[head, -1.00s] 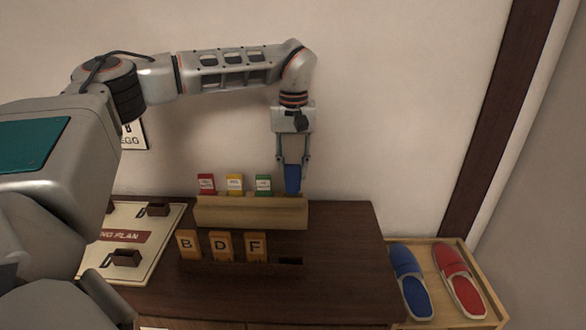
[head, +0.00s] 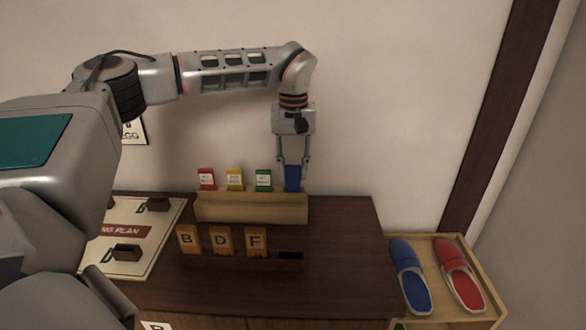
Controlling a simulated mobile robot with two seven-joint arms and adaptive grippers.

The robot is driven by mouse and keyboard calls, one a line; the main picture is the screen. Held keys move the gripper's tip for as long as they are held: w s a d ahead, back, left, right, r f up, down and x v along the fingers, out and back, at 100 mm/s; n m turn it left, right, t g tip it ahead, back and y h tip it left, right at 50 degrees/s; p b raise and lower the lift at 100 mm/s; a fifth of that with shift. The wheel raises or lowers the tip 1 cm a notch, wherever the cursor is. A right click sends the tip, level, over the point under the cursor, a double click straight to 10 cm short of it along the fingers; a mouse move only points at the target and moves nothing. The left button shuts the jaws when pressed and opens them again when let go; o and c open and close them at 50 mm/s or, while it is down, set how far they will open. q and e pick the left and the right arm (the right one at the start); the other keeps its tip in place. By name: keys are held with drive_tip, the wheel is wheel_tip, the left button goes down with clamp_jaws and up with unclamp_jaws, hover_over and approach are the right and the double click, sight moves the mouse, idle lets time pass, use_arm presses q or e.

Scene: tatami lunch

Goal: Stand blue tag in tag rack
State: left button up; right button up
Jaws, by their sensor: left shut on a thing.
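The blue tag (head: 292,180) is upright at the right end of the wooden tag rack (head: 250,209). Its lower edge meets the rack's top, but how deep it sits in a slot I cannot tell. My left gripper (head: 292,168) points down from above and is shut on the blue tag. A red tag (head: 206,179), a yellow tag (head: 235,179) and a green tag (head: 263,180) stand in the rack to the left of it. My right gripper is not in view.
In front of the rack, wooden letter blocks B (head: 188,240), D (head: 220,242) and F (head: 255,242) stand in a dark holder. A seating-plan board (head: 160,228) lies at left. A wooden tray (head: 487,272) with blue and red slippers is at right.

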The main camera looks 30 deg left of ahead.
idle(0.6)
use_arm(q)
drive_tip(key=shift+f, duration=0.1)
drive_tip(key=shift+f, duration=0.25)
drive_tip(key=shift+f, duration=0.15)
idle(0.4)
drive_tip(key=o, duration=1.6)
drive_tip(key=shift+o, duration=0.2)
